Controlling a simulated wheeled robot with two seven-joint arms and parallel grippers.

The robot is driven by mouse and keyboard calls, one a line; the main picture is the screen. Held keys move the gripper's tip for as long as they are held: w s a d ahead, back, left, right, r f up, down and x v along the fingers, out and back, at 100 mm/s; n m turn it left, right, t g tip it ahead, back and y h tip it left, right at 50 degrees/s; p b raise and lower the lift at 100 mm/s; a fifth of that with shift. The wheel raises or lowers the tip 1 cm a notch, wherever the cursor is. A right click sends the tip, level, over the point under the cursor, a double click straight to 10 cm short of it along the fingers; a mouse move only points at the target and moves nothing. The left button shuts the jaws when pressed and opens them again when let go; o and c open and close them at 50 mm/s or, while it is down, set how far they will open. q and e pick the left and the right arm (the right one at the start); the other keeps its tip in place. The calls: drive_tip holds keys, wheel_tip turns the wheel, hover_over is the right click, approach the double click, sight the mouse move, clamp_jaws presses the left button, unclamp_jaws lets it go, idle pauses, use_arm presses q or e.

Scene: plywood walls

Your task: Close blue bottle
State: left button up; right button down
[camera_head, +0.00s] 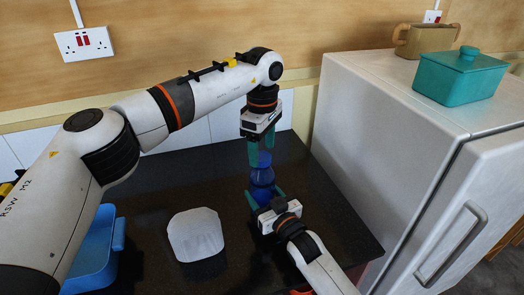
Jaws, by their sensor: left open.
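The blue bottle (262,178) stands upright on the dark counter, near its right side. A blue top part (264,158) shows at its upper end; I cannot tell whether this is a separate cap or the neck. My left gripper (260,152) comes down from above, open, its teal fingers on either side of the bottle's top. My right gripper (264,194) reaches in from the lower right. Its fingers sit on both sides of the bottle's lower body and appear to touch it. The bottle's base is partly hidden by this gripper.
A white rounded block-like object (196,235) stands on the counter (165,190) left of the bottle. A blue bin (93,250) is at the lower left, partly behind my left arm. A white fridge (385,130) bounds the right, carrying a teal lidded box (460,80) and a brown pot (425,40).

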use_arm(q)
wheel_tip(320, 180, up, 10)
drive_tip(key=shift+r, duration=0.25)
use_arm(e)
drive_tip(key=shift+c, duration=1.5)
unclamp_jaws()
drive_tip(key=b+v, duration=0.1)
drive_tip(key=v, duration=1.1)
use_arm(q)
drive_tip(key=shift+f, duration=0.7)
